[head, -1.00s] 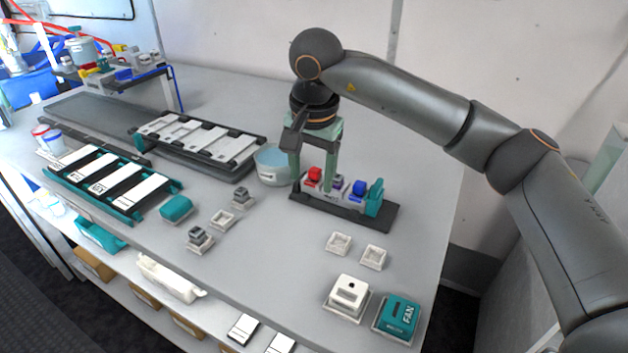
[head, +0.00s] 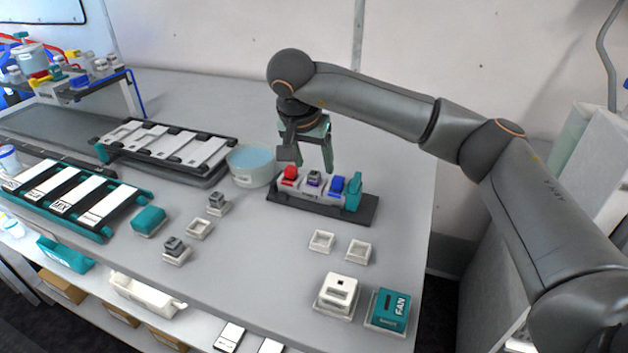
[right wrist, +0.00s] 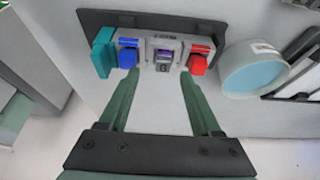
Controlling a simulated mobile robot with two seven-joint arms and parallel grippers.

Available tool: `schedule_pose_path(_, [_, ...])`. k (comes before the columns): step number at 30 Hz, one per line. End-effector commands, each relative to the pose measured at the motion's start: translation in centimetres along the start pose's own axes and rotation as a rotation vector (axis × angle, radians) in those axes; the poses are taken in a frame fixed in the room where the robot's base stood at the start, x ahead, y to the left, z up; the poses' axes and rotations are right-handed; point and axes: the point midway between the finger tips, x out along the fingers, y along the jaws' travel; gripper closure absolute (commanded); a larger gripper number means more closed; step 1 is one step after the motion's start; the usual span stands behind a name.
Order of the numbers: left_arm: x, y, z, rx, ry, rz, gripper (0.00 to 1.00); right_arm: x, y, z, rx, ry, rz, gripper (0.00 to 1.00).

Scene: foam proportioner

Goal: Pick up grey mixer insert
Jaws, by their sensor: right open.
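Small grey inserts on white square bases stand on the bench, one nearer (head: 174,245) and one farther back (head: 217,200). Another grey insert with a purple part sits in the dark rack (head: 362,209) between a red and a blue one; it shows in the head view (head: 314,178) and the right wrist view (right wrist: 163,60). I cannot tell which is the mixer insert. My right gripper (head: 312,166) is open and empty, above and behind the rack. In the right wrist view its fingers (right wrist: 160,78) point towards the rack, either side of the purple-grey insert. My left gripper is out of view.
A bowl of blue liquid (head: 251,168) stands left of the rack. Empty white sockets (head: 321,241), a white block (head: 339,290) and a teal FAN block (head: 389,309) lie in front. A teal block (head: 149,220) and slotted trays are left.

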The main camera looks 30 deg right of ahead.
Motion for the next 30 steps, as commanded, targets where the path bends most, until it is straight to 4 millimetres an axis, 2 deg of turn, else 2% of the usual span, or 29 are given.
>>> schedule_pose_path(3, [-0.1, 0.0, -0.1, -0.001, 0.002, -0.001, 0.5, 2.0, -0.4, 0.3, -0.001, -0.003, 0.003, 0.35])
schedule_pose_path(6, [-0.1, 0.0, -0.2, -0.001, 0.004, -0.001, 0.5, 3.1, -0.3, 0.3, 0.0, -0.002, 0.002, 0.35])
schedule_pose_path(15, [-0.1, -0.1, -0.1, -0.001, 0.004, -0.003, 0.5, 3.7, -0.4, 0.3, 0.0, -0.001, -0.001, 0.35])
schedule_pose_path(30, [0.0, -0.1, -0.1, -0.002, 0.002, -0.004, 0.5, 3.6, -0.4, 0.2, 0.0, -0.001, -0.001, 0.9])
